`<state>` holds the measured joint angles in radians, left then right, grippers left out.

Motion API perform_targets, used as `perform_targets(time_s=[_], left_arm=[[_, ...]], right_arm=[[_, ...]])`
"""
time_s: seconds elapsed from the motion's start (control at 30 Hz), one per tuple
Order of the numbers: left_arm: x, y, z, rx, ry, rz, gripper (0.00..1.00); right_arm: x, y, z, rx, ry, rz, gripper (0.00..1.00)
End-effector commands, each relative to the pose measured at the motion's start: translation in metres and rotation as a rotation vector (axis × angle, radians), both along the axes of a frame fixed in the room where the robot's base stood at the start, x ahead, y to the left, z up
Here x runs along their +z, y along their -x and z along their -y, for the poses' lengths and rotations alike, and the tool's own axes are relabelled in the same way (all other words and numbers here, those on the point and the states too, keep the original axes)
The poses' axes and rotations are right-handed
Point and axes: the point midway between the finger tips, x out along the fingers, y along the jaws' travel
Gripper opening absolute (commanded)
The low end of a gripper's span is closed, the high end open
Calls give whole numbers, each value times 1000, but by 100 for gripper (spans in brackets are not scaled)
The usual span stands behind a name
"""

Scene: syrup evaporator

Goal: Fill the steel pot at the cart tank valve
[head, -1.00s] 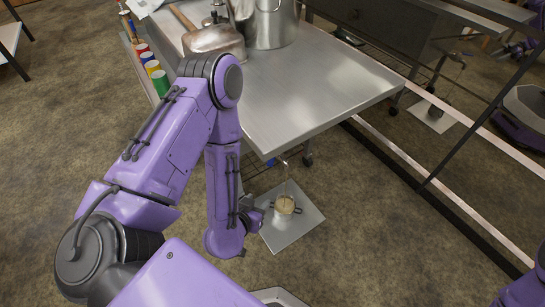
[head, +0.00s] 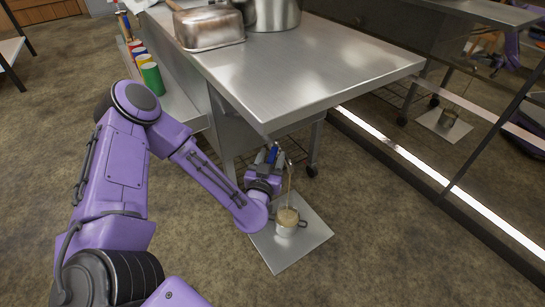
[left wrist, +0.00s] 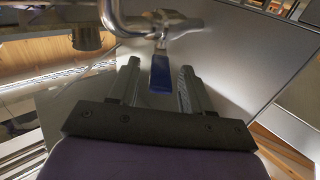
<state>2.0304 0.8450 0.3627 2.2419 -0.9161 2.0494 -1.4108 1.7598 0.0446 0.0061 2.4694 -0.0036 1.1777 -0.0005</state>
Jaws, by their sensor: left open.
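The steel pot (head: 287,224) stands upright on a flat square plate (head: 296,250) on the floor, below the cart's near corner. Light brown liquid shows inside the pot. A thin brownish stream (head: 290,184) runs down from the tap (head: 289,161) into it. My left gripper (head: 268,156) is just left of the tap, above the pot. In the left wrist view, the blue valve lever (left wrist: 160,73) lies between the spread fingers of my left gripper (left wrist: 158,80), with gaps on both sides. My right gripper is not in view.
The steel cart (head: 310,65) carries a brownish metal pan (head: 209,27) and a large steel pot (head: 270,12). Several coloured cans stand on its left side shelf, including a green can (head: 152,78). A shiny dark panel on the right mirrors the scene. Floor in front is clear.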

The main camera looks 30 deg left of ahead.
Motion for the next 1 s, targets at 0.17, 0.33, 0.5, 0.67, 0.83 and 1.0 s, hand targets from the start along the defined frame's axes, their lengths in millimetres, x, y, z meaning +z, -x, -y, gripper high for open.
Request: perform_targets(time_s=[0.17, 0.33, 0.5, 0.67, 0.83, 1.0], left_arm=[[-1, -12, -5, 0, 0, -1, 49], [0, -13, -5, -1, 0, -1, 49], [0, -13, -5, -1, 0, -1, 13], [0, -13, -5, -1, 0, -1, 0], [1, -12, -6, -13, 1, -2, 0], [4, -11, -9, -72, -1, -3, 0]], right_arm=[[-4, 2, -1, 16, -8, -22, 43], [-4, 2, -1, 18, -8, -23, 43], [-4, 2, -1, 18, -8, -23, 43], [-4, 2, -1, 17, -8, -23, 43], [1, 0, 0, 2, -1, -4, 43], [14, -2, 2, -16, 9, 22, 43]])
